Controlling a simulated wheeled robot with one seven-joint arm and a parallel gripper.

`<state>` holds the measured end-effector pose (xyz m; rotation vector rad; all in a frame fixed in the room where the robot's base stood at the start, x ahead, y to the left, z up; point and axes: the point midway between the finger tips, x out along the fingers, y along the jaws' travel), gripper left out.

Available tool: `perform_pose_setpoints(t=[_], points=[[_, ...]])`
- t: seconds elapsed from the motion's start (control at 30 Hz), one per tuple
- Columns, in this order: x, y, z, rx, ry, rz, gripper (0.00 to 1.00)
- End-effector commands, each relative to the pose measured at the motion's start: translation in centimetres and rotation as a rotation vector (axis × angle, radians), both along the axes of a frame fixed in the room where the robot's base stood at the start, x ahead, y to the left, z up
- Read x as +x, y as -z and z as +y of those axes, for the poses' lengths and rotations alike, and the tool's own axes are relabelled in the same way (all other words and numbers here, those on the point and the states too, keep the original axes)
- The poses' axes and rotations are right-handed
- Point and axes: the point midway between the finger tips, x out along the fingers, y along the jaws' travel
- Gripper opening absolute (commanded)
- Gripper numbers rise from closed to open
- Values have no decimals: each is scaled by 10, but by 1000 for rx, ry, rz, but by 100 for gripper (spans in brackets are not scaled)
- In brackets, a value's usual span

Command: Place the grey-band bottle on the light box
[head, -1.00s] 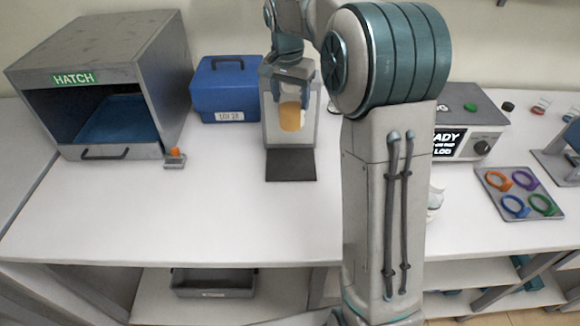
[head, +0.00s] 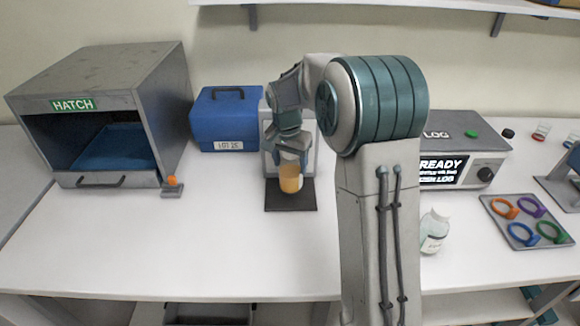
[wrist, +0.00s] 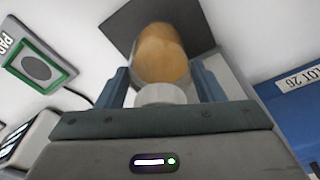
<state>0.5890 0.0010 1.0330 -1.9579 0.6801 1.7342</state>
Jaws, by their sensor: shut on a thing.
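A bottle with amber liquid (head: 290,178) is held in my gripper (head: 291,153), which is shut on it near its top. In the wrist view the bottle (wrist: 160,55) lies between the two blue fingers, its pale cap closest to the camera. I cannot make out a grey band. The light box is a grey-framed upright panel (head: 309,160) with a dark base plate (head: 292,203) in front. The bottle is in front of the panel and over the plate. Whether its bottom touches the plate is unclear. My wrist hides part of the panel.
A blue case (head: 226,120) stands left of the panel, and a grey hatch box (head: 110,125) farther left. The front left table is clear.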

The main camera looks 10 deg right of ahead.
Motion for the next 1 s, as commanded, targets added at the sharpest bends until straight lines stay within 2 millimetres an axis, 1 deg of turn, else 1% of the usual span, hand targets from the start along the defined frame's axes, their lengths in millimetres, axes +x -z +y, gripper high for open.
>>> perform_pose_setpoints(t=[0.03, 0.13, 0.5, 0.53, 0.57, 0.6, 0.87, 1.0], points=[[0, 6, 0, 0, -1, 3, 20], [0, 16, 0, 0, 0, 0, 20], [0, 21, 0, 0, 0, -1, 20], [0, 22, 0, 0, 0, 0, 64], [0, 21, 0, 0, 0, 0, 73], [0, 21, 0, 0, 0, 0, 84], [0, 21, 0, 0, 0, 0, 84], [0, 14, 0, 0, 1, -2, 84]])
